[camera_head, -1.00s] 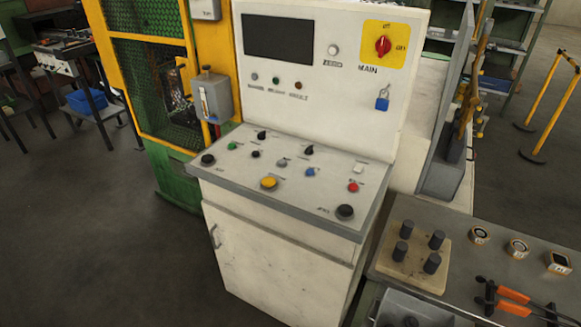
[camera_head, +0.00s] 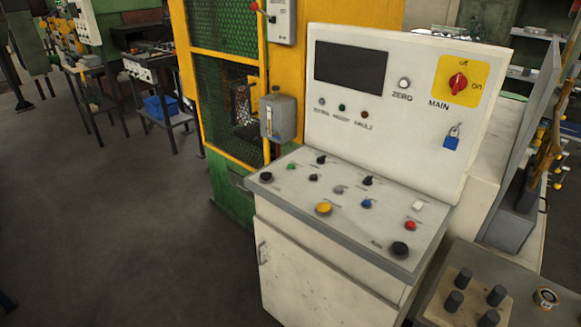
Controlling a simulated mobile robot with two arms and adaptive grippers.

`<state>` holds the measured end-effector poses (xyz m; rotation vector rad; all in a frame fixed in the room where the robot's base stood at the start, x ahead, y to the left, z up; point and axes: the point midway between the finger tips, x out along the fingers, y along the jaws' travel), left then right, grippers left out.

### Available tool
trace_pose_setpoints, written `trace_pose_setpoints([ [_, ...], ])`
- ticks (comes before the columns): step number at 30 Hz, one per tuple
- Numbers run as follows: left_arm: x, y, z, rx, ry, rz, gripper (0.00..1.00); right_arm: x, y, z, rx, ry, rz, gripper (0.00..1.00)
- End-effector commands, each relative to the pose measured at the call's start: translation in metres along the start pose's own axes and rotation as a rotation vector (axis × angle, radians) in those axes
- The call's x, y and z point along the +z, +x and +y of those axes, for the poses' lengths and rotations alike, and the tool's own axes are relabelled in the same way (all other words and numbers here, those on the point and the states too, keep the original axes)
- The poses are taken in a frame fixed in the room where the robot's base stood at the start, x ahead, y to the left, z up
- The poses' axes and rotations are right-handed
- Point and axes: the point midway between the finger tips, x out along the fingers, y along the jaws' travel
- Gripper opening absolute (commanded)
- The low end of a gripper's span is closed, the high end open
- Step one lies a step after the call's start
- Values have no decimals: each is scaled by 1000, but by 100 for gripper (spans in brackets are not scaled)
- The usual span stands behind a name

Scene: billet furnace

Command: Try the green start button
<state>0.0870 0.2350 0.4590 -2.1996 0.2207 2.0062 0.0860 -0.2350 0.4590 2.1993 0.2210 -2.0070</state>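The white control console (camera_head: 330,270) stands right of centre with a sloped button panel. The small green button (camera_head: 291,167) is near the panel's upper left, beside a black knob (camera_head: 266,177). A yellow button (camera_head: 323,208), a blue button (camera_head: 366,203) and a red button (camera_head: 410,225) are on the same panel. The upright panel holds a dark blank display (camera_head: 348,64), a red MAIN switch (camera_head: 458,83) on a yellow plate and a blue padlock (camera_head: 452,137). Neither of my grippers is in view.
A yellow-framed mesh guard (camera_head: 225,100) stands behind the console's left side. A table (camera_head: 455,300) with a pegged wooden block (camera_head: 470,300) is at the lower right. Open dark floor (camera_head: 130,240) lies to the left.

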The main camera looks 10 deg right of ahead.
Motion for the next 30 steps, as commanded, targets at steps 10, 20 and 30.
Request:
trace_pose_setpoints([
  [10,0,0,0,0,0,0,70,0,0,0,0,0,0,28],
  [20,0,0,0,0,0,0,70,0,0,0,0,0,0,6],
  [30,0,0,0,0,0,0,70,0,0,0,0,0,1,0],
])
